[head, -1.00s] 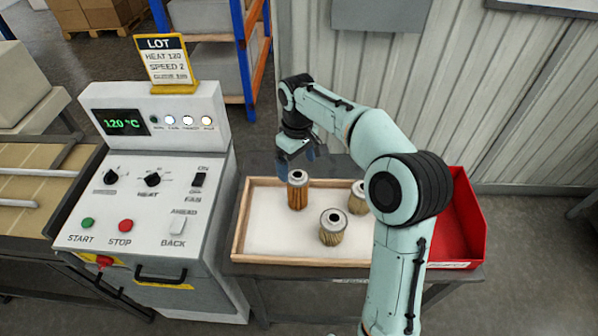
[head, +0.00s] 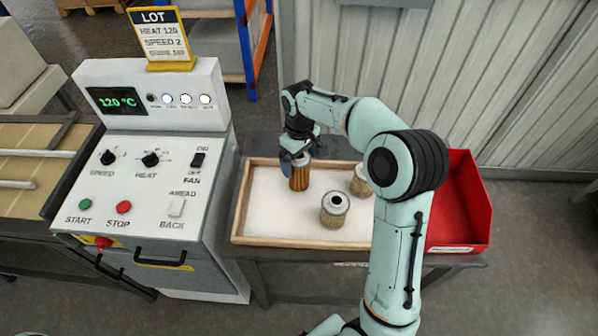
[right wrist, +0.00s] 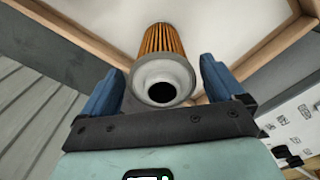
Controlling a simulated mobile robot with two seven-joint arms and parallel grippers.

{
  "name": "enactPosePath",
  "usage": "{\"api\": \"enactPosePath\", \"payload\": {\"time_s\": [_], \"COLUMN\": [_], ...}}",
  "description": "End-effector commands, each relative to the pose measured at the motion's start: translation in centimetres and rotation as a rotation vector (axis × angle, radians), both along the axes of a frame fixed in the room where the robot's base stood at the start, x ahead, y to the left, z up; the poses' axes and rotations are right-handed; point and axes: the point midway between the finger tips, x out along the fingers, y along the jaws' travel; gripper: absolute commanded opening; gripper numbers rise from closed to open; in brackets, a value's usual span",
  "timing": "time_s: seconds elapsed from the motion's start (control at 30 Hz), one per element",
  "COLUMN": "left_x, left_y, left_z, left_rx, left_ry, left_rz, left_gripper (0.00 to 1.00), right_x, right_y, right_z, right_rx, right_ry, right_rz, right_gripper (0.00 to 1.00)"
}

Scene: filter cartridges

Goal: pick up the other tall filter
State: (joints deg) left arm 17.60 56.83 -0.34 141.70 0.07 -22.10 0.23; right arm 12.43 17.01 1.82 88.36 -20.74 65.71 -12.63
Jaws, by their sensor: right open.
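The tall filter (head: 299,176) has orange-brown pleats and a pale end cap with a dark hole. It stands upright in the wooden tray (head: 239,213), near the back left. My right gripper (head: 296,156) is at its top, jaws open. In the right wrist view, the tall filter (right wrist: 164,70) lies between the two blue fingers of the right gripper (right wrist: 168,88), with a gap visible on each side. Two shorter, paler filters also stand in the tray, one at the front (head: 334,209) and one farther back (head: 361,182), partly hidden by my arm. My left gripper is not in view.
A red bin (head: 463,205) stands right of the tray. A control machine (head: 150,170) with a 120 °C display and a LOT sign (head: 162,38) stands close on the left. The left front of the tray floor is clear.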

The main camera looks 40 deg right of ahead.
Motion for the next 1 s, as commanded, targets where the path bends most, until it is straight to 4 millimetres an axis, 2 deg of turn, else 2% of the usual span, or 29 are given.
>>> {"api": "enactPosePath", "payload": {"time_s": [0.1,0.2,0.47,0.5,0.67,1.0], "left_x": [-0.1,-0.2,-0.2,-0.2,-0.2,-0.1], "left_y": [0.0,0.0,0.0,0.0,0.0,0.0], "left_z": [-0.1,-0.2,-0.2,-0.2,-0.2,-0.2], "left_rx": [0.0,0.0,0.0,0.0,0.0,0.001], "left_ry": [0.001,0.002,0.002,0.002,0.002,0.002], "left_rz": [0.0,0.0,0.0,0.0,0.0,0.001], "left_gripper": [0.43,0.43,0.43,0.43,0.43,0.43], "right_x": [0.0,0.0,0.1,0.1,0.1,0.1], "right_y": [0.2,0.2,0.3,0.3,0.3,0.2], "right_z": [-2.0,-3.0,-3.3,-3.2,-3.2,-3.0], "right_rx": [0.0,0.0,-0.001,-0.001,0.0,-0.001], "right_ry": [0.006,0.003,0.0,0.0,0.0,-0.001], "right_rz": [0.0,0.0,0.0,0.0,0.0,0.0], "right_gripper": [0.95,0.95,0.95,0.88,0.37,0.37]}}
